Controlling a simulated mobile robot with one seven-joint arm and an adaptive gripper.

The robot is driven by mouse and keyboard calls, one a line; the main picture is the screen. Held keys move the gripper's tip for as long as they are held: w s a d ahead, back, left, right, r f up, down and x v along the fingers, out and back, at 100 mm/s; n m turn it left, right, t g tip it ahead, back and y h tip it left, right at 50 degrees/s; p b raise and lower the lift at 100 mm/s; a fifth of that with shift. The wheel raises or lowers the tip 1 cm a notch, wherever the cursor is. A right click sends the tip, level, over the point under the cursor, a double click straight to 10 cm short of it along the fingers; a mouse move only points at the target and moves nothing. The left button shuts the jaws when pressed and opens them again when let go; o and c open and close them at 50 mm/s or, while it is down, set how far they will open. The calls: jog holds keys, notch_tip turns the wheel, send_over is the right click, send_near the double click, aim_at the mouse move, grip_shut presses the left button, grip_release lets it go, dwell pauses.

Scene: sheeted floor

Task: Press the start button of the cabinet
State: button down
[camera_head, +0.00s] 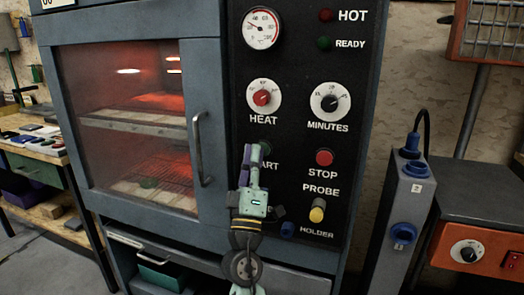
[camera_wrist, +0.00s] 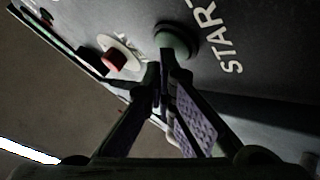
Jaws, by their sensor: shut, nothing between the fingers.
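The cabinet (camera_head: 215,125) has a black control panel on its right side. The green start button (camera_wrist: 180,42) shows in the wrist view beside its START label (camera_wrist: 222,38). In the head view my gripper hides the button, and only part of the label (camera_head: 266,165) shows. My gripper (camera_head: 250,152) points upward in front of the panel with its fingers shut and empty. In the wrist view the fingertips (camera_wrist: 160,72) are close to the button's edge. I cannot tell whether they touch it or whether the button is pressed in.
The red HEAT knob (camera_head: 262,97) sits above the start area, the red STOP button (camera_head: 324,157) to its right. A yellow-tipped probe (camera_head: 317,212) is below. The door handle (camera_head: 200,150) stands out on the left. A grey post (camera_head: 400,215) stands at the right.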

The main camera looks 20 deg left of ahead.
jog(key=shift+s, duration=0.8)
jog(key=shift+s, duration=0.1)
jog(key=shift+s, duration=2.4)
